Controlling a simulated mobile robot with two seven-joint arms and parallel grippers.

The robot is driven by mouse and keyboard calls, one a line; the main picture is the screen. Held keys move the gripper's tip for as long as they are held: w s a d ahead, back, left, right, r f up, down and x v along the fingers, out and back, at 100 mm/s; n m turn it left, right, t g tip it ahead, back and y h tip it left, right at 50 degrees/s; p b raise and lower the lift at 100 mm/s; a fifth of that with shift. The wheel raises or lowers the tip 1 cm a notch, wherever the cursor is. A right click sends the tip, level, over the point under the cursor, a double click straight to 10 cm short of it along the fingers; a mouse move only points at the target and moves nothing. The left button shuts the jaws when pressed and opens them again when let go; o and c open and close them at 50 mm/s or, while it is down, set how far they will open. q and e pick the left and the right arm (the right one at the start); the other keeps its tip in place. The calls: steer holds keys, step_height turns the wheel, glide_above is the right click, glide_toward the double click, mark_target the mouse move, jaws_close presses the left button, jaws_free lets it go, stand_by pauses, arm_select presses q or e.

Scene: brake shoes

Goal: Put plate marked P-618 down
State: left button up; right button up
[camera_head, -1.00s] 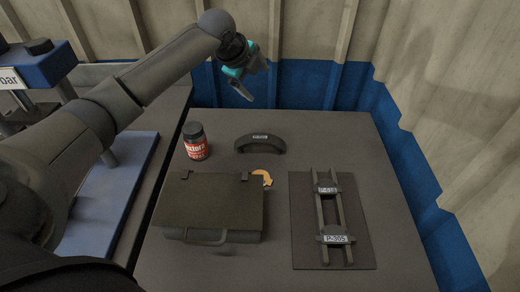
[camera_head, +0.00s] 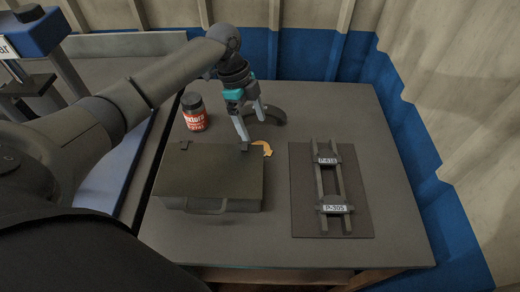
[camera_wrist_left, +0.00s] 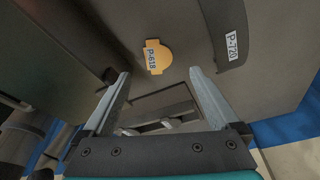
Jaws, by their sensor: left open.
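In the head view the plate (camera_head: 265,147) shows just behind the dark box, partly covered. My left gripper (camera_head: 252,128) is open and empty above the table beside the plate. In the left wrist view the plate shows beyond and between the spread fingertips of the gripper (camera_wrist_left: 160,74), with no contact visible. My right gripper is not in view.
A dark lidded box (camera_head: 210,172) stands in front of the plate. A dark curved shoe (camera_head: 275,117) labelled P-720 lies behind it. A red-labelled jar (camera_head: 195,115) stands left. A two-rail rack (camera_head: 320,183) with labelled blocks sits on a dark mat (camera_head: 358,218) at right.

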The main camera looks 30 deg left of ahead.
mark_target(258, 140)
arm_select(q)
steer(key=shift+b+x, duration=0.55)
steer(key=shift+x, duration=2.45)
steer(key=shift+s+a, duration=0.1)
steer(key=shift+c, duration=0.3)
jaws_close()
steer(key=shift+r, duration=0.15)
step_height(258, 140, up, 20)
steer(key=p, duration=0.3)
steer(key=shift+p, duration=0.35)
